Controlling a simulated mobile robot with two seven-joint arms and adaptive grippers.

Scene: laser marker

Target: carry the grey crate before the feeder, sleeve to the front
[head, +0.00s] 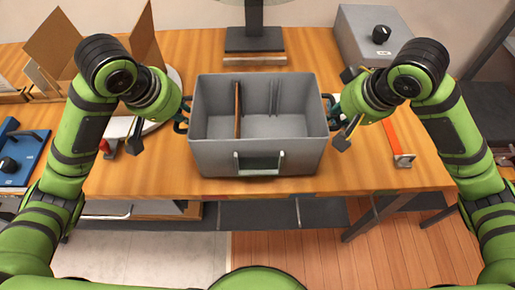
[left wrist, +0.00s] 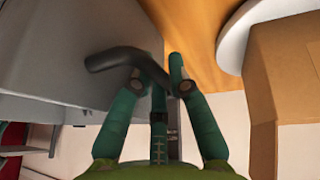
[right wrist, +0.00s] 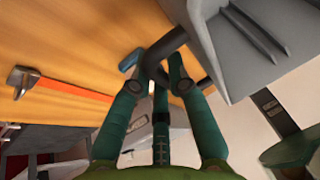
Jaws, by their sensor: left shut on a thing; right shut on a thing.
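The grey crate (head: 214,157) is in the middle of the head view, over the wooden table near its front edge. It looks level; I cannot tell whether it touches the table. A clear sleeve (head: 258,163) in a frame is on its front wall, facing me. Inside it a brown board (head: 238,108) stands upright left of the middle. My left gripper (head: 184,115) is shut on the crate's left handle, a dark bar (left wrist: 118,60) in the left wrist view. My right gripper (head: 331,112) is shut on the right handle, a dark bar (right wrist: 163,48) in the right wrist view.
A monitor stand (head: 255,40) is behind the crate. A grey box with a black knob (head: 360,35) stands back right. A blue device (head: 18,165) and brown panels (head: 52,45) are at left.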

